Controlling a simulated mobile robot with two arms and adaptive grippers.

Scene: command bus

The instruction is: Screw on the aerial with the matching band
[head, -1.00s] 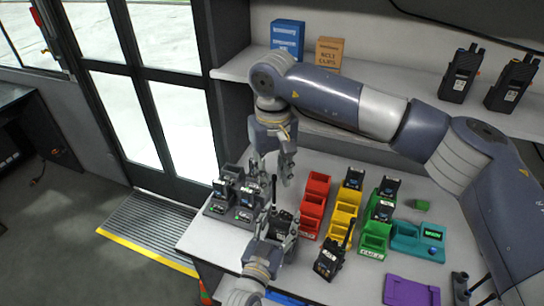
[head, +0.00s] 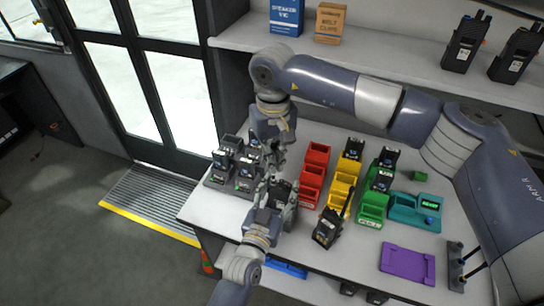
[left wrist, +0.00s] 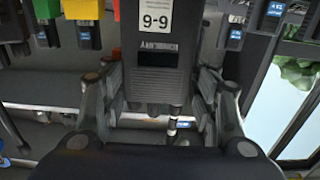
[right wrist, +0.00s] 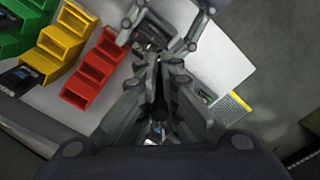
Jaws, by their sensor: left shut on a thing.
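My left gripper (head: 272,205) is shut on a dark radio (head: 284,190) above the front left of the table. In the left wrist view the radio's body (left wrist: 157,55) fills the space between the fingers, with a white "9-9" label. My right gripper (head: 268,155) points down just behind and above this radio. In the right wrist view its fingers (right wrist: 158,68) are close together, with a thin dark shape between them; I cannot tell whether it is an aerial in their grip. The held radio's top is mostly hidden. Another radio (head: 325,231) with an aerial (head: 347,203) stands at the table front.
Red (head: 312,175), yellow (head: 339,192) and green bins (head: 373,207) stand at mid-table. Grey bins with small devices (head: 235,165) are at left. A teal unit (head: 415,212), purple tray (head: 408,262) and rack (head: 457,268) are at right. A shelf (head: 380,60) runs behind.

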